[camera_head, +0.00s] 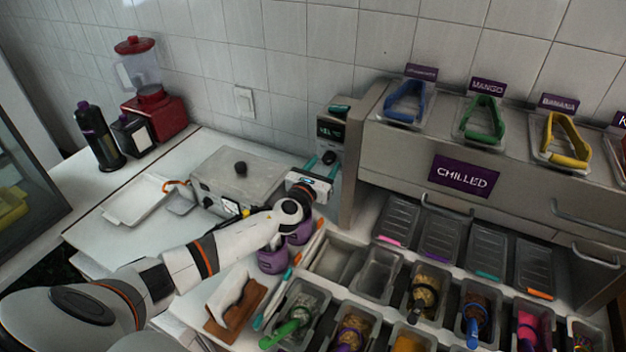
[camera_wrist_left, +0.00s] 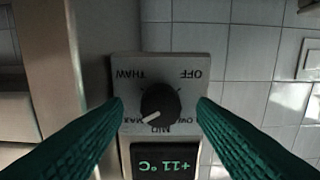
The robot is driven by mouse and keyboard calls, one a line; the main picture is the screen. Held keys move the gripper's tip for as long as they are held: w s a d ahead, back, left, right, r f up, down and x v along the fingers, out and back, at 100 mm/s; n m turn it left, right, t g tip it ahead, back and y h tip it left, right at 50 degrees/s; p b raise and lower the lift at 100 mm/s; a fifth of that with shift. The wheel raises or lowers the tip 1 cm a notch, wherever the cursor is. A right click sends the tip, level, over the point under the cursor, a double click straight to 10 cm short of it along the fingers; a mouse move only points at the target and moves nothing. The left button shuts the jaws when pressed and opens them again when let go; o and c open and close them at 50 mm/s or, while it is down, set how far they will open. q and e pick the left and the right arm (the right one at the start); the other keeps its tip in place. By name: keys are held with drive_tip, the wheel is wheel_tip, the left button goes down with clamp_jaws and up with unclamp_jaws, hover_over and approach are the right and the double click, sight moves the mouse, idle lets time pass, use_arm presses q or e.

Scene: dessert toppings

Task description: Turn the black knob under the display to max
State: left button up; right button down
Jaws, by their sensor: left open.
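The black knob (camera_wrist_left: 160,102) sits on a grey control panel (camera_wrist_left: 188,86), with the lit display (camera_wrist_left: 165,160) beside it. The wrist view is upside down. The knob's white mark points to the lower left there, close to the MAX label and short of pointing at MID; THAW and OFF are on the other side. In the head view the knob (camera_head: 328,157) is below the display (camera_head: 331,131). My left gripper (camera_wrist_left: 162,104) is open, its teal fingers on either side of the knob, with gaps visible between them and the knob. My right gripper is not in view.
The chilled cabinet (camera_head: 405,160) adjoins the panel on the right. Purple cups (camera_head: 272,260) and topping bins (camera_head: 380,272) are in front. A tiled wall is behind.

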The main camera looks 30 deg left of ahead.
use_arm(q)
drive_tip(key=s+b, duration=0.1)
drive_tip(key=s, duration=0.9)
drive_tip(key=shift+s+d+b, duration=0.25)
drive_tip(key=shift+s+b, duration=0.1)
drive_tip(key=shift+b, duration=0.05)
drive_tip(key=shift+f, duration=0.1)
